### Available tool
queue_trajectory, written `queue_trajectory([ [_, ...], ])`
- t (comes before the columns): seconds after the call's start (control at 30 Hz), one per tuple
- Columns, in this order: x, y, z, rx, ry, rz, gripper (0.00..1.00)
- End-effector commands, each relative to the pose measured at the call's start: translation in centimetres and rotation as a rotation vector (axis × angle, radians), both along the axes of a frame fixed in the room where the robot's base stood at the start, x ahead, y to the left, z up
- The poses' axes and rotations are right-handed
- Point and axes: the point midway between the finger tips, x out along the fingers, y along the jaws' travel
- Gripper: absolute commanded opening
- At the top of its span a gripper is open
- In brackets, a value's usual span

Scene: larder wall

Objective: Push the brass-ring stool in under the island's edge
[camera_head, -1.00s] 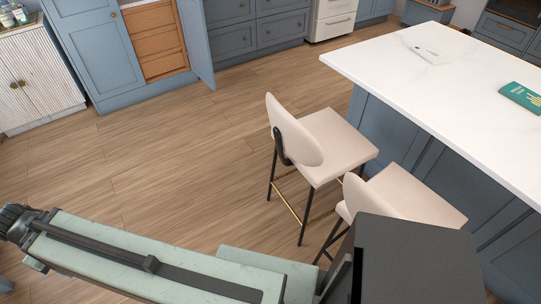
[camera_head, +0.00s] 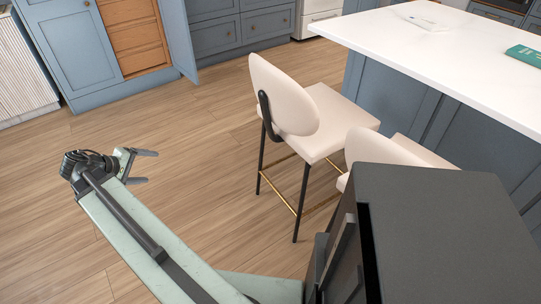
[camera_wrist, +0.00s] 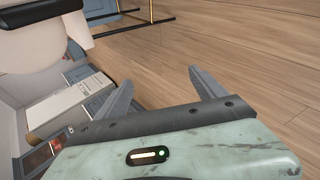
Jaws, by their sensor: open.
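The stool (camera_head: 318,112) with the brass foot ring (camera_head: 282,200) has a cream seat, an oval cream back and black legs. It stands upright beside the island (camera_head: 400,40), its back facing away from the island and its seat close to the island's side. My gripper (camera_head: 142,167) is open and empty, left of the stool, with clear floor between them. In the wrist view, the open fingers (camera_wrist: 162,80) hold nothing; a cream stool back (camera_wrist: 40,30) and dark legs with a brass bar show beyond them. The stool's far legs are partly hidden.
A second cream stool (camera_head: 385,150) stands nearer, mostly hidden behind my dark body. Blue cabinets with an open door and wooden drawers (camera_head: 135,35) line the back. A green book (camera_head: 524,54) lies on the island top. The wooden floor left of the stool is clear.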

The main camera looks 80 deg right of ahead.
Motion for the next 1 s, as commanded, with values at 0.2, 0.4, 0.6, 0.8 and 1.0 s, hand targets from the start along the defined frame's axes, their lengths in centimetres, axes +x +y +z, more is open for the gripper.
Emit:
queue_trajectory([
  [0.2,-14.3,-13.9,-7.0,-0.299,0.209,-0.218,0.8],
  [0.4,-25.6,-19.9,-8.0,-0.481,0.418,-0.353,0.8],
  [0.6,-30.2,-21.5,-7.2,-0.549,0.521,-0.402,0.8],
  [0.8,-30.8,-21.8,-6.6,-0.554,0.53,-0.406,0.8],
  [1.0,-33.8,-24.4,-6.7,-0.552,0.529,-0.409,0.8],
])
